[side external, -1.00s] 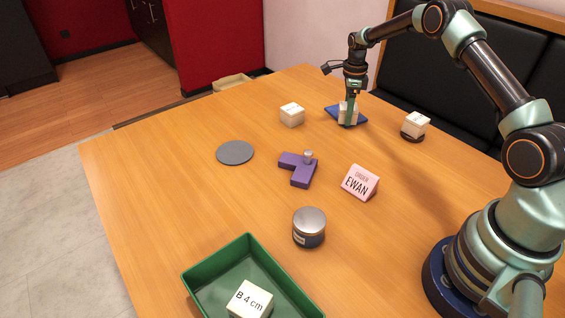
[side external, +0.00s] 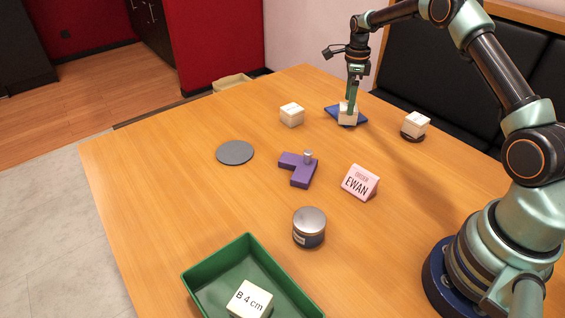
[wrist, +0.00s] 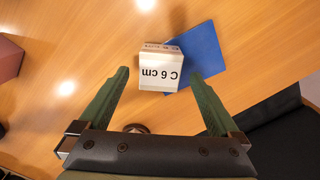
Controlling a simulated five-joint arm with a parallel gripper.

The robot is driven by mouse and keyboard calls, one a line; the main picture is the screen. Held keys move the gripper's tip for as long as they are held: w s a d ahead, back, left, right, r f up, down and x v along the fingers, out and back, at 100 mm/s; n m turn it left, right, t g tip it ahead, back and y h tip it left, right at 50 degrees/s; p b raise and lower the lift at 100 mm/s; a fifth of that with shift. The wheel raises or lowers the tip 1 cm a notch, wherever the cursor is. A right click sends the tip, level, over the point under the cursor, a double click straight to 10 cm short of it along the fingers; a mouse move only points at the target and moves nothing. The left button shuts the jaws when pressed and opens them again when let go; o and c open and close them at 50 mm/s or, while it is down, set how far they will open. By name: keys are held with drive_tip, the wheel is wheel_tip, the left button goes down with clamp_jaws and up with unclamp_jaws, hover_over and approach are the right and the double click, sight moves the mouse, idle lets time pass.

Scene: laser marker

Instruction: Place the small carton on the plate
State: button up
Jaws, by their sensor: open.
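A white carton marked "C 6 cm" (wrist: 158,72) stands on the edge of a blue square mat (wrist: 201,55) in the wrist view. It also shows in the side view (side external: 347,117), under my gripper (side external: 351,98). My gripper is open; in the wrist view its green fingers (wrist: 158,92) point to either side of the carton, and I see no grip on it. A white carton marked "B 4 cm" (side external: 249,299) sits in the green tray (side external: 212,262). A flat grey disc (side external: 235,152), likely the plate, lies bare at the table's left.

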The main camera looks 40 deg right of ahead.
wheel_tip(320, 180, up, 8)
drive_tip(key=s+a+r+n+t, duration=0.2)
drive_tip(key=s+a+r+n, duration=0.4)
drive_tip(key=a+r+n, duration=0.55)
drive_tip(key=s+a+n+t, duration=0.1)
drive_tip(key=s+a+n, duration=0.4)
drive_tip(key=s+n, duration=0.2)
drive_tip(key=s+a+n+t, duration=0.2)
drive_tip(key=s+a+n, duration=0.3)
drive_tip(key=s+n, duration=0.3)
drive_tip(key=shift+s+f+t, duration=0.2)
drive_tip(key=shift+s+t, duration=0.1)
drive_tip(key=shift+s, duration=0.45)
